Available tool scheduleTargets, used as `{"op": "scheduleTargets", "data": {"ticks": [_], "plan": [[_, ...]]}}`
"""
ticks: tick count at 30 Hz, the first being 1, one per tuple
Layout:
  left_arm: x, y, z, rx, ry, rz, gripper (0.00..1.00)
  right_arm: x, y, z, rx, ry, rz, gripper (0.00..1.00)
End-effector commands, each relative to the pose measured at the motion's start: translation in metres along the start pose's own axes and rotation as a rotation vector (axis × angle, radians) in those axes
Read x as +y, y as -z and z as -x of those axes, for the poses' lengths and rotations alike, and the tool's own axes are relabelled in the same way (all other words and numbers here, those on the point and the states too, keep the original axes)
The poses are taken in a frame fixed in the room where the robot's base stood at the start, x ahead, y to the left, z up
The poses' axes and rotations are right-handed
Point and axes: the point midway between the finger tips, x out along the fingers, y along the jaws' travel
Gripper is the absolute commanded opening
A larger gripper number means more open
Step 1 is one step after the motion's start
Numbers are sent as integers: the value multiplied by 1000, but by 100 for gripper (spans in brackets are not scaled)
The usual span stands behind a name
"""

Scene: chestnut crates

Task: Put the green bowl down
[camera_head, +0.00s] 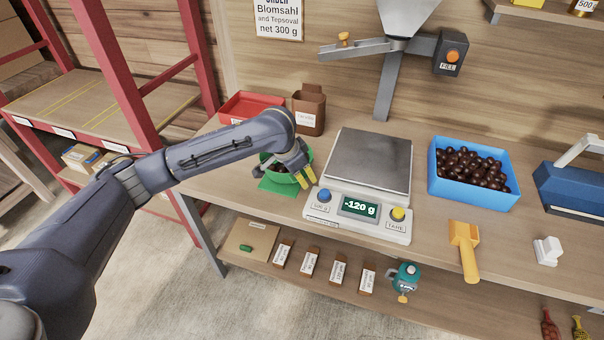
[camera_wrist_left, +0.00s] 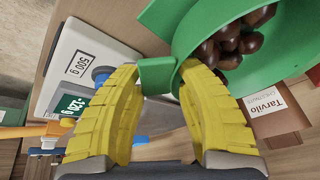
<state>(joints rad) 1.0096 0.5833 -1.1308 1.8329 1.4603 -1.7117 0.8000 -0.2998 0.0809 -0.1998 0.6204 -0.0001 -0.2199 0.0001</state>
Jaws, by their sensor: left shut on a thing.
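The green bowl (camera_head: 303,157) holds several brown chestnuts and is at the left of the scale, over a green mat (camera_head: 277,187). In the left wrist view, the yellow fingers (camera_wrist_left: 160,80) close on a green tab of the bowl (camera_wrist_left: 235,28), with chestnuts (camera_wrist_left: 230,45) inside. I cannot tell whether the bowl touches the mat. My right gripper is not in view.
The scale (camera_head: 370,160) reads -120 g and its plate is empty. A blue crate (camera_head: 434,183) of chestnuts and a yellow scoop (camera_head: 466,250) are to the right. A red tray (camera_head: 251,101) and a brown bag (camera_head: 310,112) stand behind the bowl.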

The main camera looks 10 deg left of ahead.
Motion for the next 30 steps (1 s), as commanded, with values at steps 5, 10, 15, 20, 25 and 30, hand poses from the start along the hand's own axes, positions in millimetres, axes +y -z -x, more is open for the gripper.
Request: {"op": "scheduleTargets", "data": {"ticks": [5, 10, 15, 20, 25, 30], "plan": [[0, -1, -1, -1, 0, 0, 53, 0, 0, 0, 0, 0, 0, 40], [0, -1, -1, -1, 0, 0, 60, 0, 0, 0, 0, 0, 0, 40], [0, 0, 0, 0, 0, 0, 60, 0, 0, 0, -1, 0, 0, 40], [-1, 0, 13, 1, 3, -2, 60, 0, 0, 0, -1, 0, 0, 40], [-2, 1, 42, 2, 4, -3, 60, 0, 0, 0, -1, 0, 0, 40], [-2, 1, 73, 1, 4, -2, 60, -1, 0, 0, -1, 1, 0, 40]]}}
